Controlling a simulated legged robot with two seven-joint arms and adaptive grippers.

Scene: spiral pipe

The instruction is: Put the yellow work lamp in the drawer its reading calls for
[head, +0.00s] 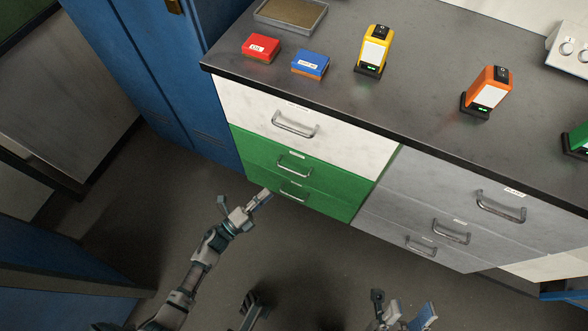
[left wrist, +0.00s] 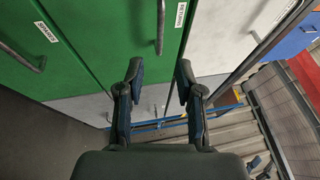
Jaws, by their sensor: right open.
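The yellow work lamp (head: 375,46) stands upright on the dark counter, with a white label and a small lit green display low on its front; the reading is too small to make out. Below the counter are a white drawer (head: 340,133), two green drawers (head: 328,182) and grey drawers (head: 420,185), all shut. My left gripper (head: 243,197) is open and empty, in front of the green drawers and low. In the left wrist view its fingers (left wrist: 159,72) are apart, below a green drawer's handle (left wrist: 160,25). My right gripper (head: 403,305) is open and empty above the floor.
An orange lamp (head: 487,92) and a partly cut-off green lamp (head: 577,140) stand further right. A red box (head: 261,47), a blue box (head: 310,64) and a tray (head: 291,13) are at the left. A blue cabinet (head: 160,70) borders the drawers. The floor in front is clear.

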